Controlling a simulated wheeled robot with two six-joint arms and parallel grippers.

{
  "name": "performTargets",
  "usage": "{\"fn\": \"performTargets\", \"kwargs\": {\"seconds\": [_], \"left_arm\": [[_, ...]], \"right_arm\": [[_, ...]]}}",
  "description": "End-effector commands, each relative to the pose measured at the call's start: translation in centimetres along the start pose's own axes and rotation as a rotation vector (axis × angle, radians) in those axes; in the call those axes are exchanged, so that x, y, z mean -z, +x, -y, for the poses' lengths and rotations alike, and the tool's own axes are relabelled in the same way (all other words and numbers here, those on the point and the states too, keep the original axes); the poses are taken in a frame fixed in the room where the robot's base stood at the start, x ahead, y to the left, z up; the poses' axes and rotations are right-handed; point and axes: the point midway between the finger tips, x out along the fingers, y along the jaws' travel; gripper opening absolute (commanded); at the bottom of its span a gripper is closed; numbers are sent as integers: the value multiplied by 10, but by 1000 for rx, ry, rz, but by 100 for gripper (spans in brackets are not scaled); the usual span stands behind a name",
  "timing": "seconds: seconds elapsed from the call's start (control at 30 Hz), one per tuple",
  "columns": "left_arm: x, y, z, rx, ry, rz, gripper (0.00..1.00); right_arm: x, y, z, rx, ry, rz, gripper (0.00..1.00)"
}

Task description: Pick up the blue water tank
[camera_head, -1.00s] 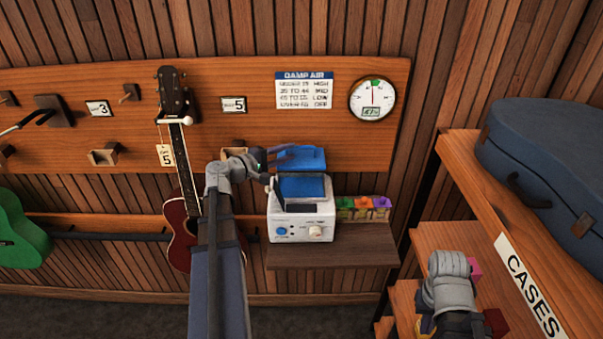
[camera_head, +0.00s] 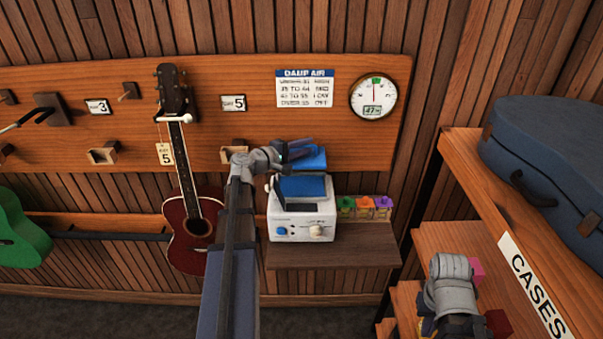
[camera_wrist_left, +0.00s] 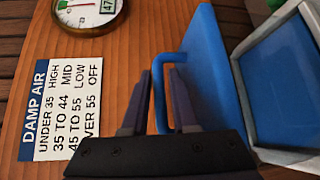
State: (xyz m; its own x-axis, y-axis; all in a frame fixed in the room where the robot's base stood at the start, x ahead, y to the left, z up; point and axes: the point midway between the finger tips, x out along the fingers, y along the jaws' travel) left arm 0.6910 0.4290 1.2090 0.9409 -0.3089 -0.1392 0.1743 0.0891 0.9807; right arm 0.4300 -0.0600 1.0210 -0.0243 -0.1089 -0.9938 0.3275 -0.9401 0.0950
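The blue water tank (camera_head: 312,160) shows as a blue block at the back of the white machine (camera_head: 297,228). In the left wrist view it is a flat blue panel (camera_wrist_left: 213,60) with a looped blue handle (camera_wrist_left: 159,92). My left gripper (camera_head: 298,148) is at the tank's upper left. In the wrist view its two dark fingers (camera_wrist_left: 160,88) are apart, with the handle's bar between them and a gap beside it. My right arm's grey wrist (camera_head: 450,282) is low over the shelves at the right; its fingers are hidden.
The machine stands on a small brown shelf (camera_head: 335,257) beside several small coloured boxes (camera_head: 365,208). A red ukulele (camera_head: 190,225) hangs close left of my left arm. A blue case (camera_head: 545,165) lies on the right shelf. The board behind carries a sign and a dial.

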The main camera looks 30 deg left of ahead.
Motion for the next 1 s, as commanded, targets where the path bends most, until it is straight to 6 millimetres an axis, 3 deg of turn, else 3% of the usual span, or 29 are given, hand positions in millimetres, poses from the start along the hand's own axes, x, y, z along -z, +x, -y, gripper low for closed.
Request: {"fn": "performTargets", "kwargs": {"seconds": [0.03,0.2,1.0], "left_arm": [[0,0,0,0,0,0,20],[0,0,0,0,0,0,1],[0,0,0,1,1,0,0]], "right_arm": [[0,0,0,0,0,0,0],[0,0,0,0,0,0,0],[0,0,0,0,0,0,0]]}}
